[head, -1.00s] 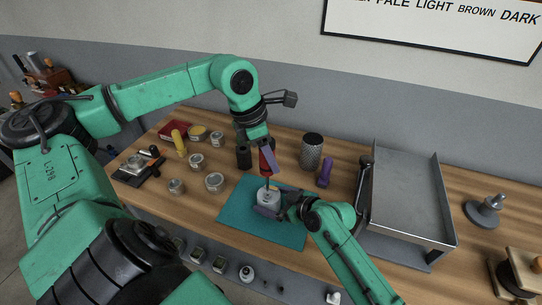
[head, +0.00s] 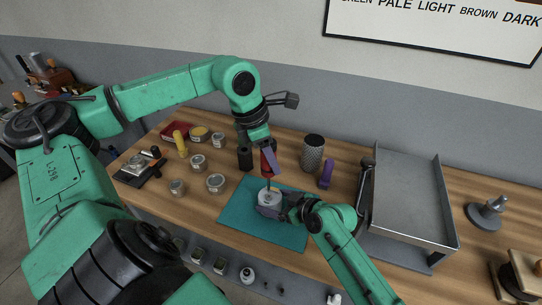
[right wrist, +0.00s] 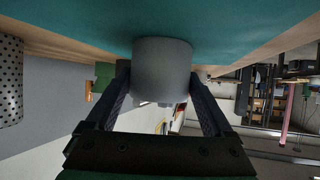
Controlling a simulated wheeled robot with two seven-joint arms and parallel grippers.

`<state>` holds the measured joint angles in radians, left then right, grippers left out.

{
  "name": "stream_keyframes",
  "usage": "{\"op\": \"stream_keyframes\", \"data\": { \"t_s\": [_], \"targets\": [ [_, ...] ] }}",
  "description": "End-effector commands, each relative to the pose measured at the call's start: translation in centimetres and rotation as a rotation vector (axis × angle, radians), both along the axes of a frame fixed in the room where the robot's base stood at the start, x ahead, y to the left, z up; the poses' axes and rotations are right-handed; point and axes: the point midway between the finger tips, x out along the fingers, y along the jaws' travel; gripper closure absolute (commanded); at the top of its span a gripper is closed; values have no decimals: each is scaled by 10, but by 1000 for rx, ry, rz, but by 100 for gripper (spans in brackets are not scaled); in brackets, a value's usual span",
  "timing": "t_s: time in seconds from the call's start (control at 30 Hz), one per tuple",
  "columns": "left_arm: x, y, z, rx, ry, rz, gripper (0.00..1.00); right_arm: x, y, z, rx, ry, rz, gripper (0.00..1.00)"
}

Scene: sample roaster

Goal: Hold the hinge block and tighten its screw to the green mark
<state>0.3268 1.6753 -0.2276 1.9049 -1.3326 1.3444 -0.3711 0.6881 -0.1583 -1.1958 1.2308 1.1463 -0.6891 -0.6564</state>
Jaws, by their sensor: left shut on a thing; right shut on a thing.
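The hinge block (head: 268,198) is a pale grey, rounded piece on the teal mat (head: 235,215). My right gripper (head: 272,207) is shut on it from the near right side. In the right wrist view the block (right wrist: 162,68) sits between both fingers (right wrist: 162,92). My left gripper (head: 268,156) is shut on a screwdriver with a red handle (head: 266,168). The screwdriver points down, nearly upright, its thin shaft reaching the block's top. The screw and the green mark cannot be made out, and I cannot tell whether the tip sits in the screw.
A black cylinder (head: 244,158) stands close left of my left gripper. A perforated metal cup (head: 313,152) and a purple object (head: 326,174) stand behind the mat. A large metal tray (head: 410,200) fills the right. Several tins, one of them here (head: 215,182), stand to the left.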

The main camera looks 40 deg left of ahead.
Motion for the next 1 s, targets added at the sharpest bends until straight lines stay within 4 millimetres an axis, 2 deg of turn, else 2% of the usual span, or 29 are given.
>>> {"op": "stream_keyframes", "data": {
  "t_s": [0.1,0.17,0.47,0.73,0.8,1.0],
  "targets": [
    [0,0,0,1,-1,24,100,0,0,0,1,0,0,89],
    [0,1,0,4,-1,107,100,0,0,0,1,0,0,89],
    [1,8,-1,15,2,780,100,0,0,1,1,0,0,89],
    [0,13,0,14,-5,1478,100,0,0,1,1,0,0,89],
    [-1,13,0,7,-2,1562,100,0,0,1,1,0,0,89],
    [-1,13,0,1,0,1574,100,0,0,1,1,0,-1,89]
  ]
}}
